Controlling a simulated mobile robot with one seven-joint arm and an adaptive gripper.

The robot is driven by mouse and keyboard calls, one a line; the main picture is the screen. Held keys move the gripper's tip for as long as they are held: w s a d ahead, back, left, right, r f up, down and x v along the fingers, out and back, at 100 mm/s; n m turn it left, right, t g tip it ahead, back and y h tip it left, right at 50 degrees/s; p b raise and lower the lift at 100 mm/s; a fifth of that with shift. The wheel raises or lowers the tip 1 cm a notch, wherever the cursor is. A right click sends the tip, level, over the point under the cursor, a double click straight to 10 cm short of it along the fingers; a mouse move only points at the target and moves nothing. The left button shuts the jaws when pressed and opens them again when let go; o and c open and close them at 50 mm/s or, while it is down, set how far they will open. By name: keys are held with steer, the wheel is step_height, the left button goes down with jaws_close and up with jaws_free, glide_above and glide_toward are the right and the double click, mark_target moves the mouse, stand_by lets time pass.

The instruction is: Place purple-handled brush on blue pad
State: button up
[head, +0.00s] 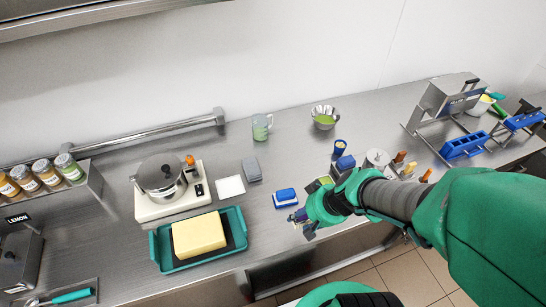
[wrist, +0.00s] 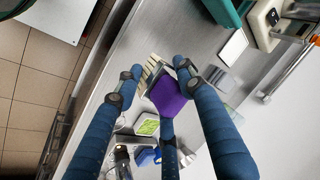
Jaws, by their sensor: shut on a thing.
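My gripper (wrist: 160,88) is shut on the purple-handled brush (wrist: 168,96), whose pale bristles (wrist: 155,68) stick out between the fingers in the wrist view. In the head view my gripper (head: 300,222) is above the counter's front edge, and only a small part of the brush (head: 294,215) shows. A small blue item with a pale lower edge (head: 285,196) lies on the counter just behind and left of my gripper. It looks like the blue pad, perhaps with something on it; I cannot tell. The brush looks apart from it.
A white square (head: 230,187) and a grey block (head: 251,169) lie left of the blue item. A teal tray (head: 238,229) with a yellow block stands further left. A green pad (wrist: 148,126) and blue items (wrist: 146,157) are on the right side, partly behind my arm.

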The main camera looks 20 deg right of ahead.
steer(key=w, duration=0.5)
steer(key=w+f, duration=0.1)
steer(key=w, duration=0.4)
steer(key=w+d, duration=0.1)
steer(key=w, duration=0.4)
steer(key=shift+w+f, duration=0.3)
steer(key=shift+f+b, duration=0.3)
steer(key=shift+f, duration=1.45)
steer(key=shift+f, duration=0.1)
steer(key=o, duration=1.2)
